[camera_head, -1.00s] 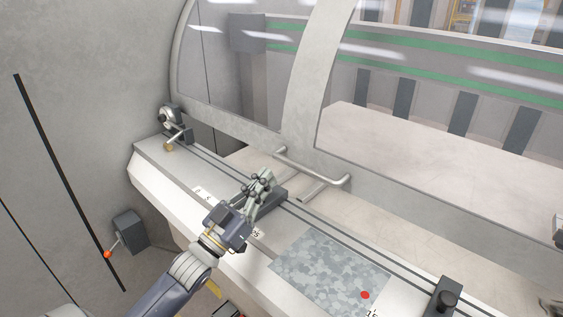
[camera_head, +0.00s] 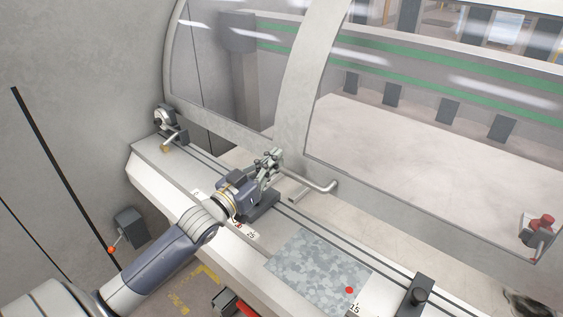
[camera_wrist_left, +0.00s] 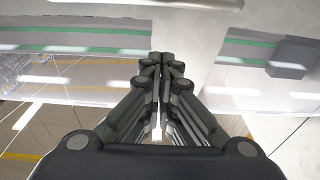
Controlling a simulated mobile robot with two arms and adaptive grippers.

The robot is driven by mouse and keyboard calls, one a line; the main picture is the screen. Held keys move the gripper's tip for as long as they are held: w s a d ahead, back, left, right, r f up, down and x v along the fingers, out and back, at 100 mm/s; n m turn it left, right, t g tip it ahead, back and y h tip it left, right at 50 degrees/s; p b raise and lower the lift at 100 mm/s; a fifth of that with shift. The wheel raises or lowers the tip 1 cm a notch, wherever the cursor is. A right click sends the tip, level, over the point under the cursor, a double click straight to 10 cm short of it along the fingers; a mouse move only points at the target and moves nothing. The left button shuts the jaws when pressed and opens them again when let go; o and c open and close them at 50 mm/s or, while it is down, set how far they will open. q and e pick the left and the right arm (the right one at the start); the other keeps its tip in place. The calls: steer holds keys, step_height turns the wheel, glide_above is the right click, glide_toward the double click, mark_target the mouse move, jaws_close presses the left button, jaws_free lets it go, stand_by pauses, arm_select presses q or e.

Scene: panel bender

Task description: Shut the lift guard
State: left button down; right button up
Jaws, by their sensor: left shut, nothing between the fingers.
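The lift guard is a large clear screen in a pale frame (camera_head: 294,110), standing behind the bed in the head view. Its lower edge is above the bed, and I cannot tell whether a gap is left. A grey bar handle (camera_head: 318,188) sticks out from its lower edge. My left gripper (camera_head: 274,155) is shut and empty at the handle's left end, hiding that end; whether it touches is unclear. In the left wrist view the closed fingertips (camera_wrist_left: 162,55) point at the guard's pale frame (camera_wrist_left: 185,40). My right gripper is not in view.
The bed holds a speckled grey sheet (camera_head: 315,262) with a red dot, a black knobbed block (camera_head: 418,295) and a clamp-like fixture (camera_head: 166,120). A red button (camera_head: 543,221) is at the right. A lever box with an orange knob (camera_head: 130,228) is on the left wall.

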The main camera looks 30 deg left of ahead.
arm_select(q)
steer(key=w+f+p, duration=0.2)
steer(key=w+f, duration=0.1)
steer(key=shift+d+f, duration=0.15)
steer(key=shift+d, duration=0.05)
steer(key=shift+w+f, duration=0.1)
stand_by(0.4)
